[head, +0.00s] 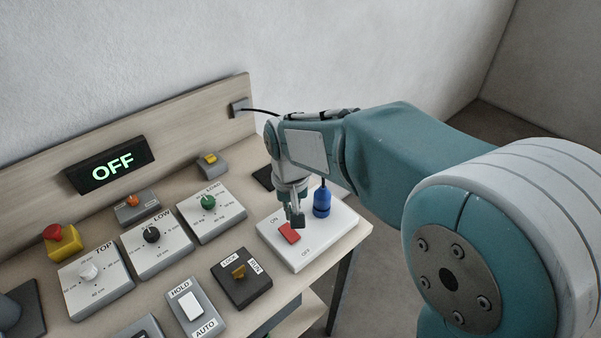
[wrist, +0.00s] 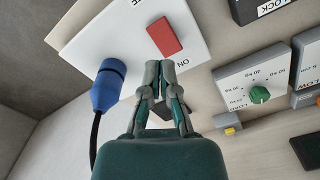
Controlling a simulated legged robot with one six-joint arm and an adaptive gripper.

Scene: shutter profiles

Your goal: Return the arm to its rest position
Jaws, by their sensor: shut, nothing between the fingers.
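My gripper (head: 296,217) is shut and empty. It points down just above the white ON/OFF switch box (head: 322,240), at the right end of the bench. The red rocker switch (head: 289,233) lies by the fingertips in the head view. In the wrist view the closed fingers (wrist: 160,66) end short of the red rocker (wrist: 164,35), on its ON side. I cannot tell whether they touch the box. My arm reaches in from the right, bent at the elbow.
A blue plug (head: 322,201) with a cable stands on the box beside my gripper. Several dial and switch boxes, including the green LOAD dial (head: 208,202), fill the bench to the left. The display (head: 111,164) reads OFF. A back panel and wall stand behind; open floor lies right.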

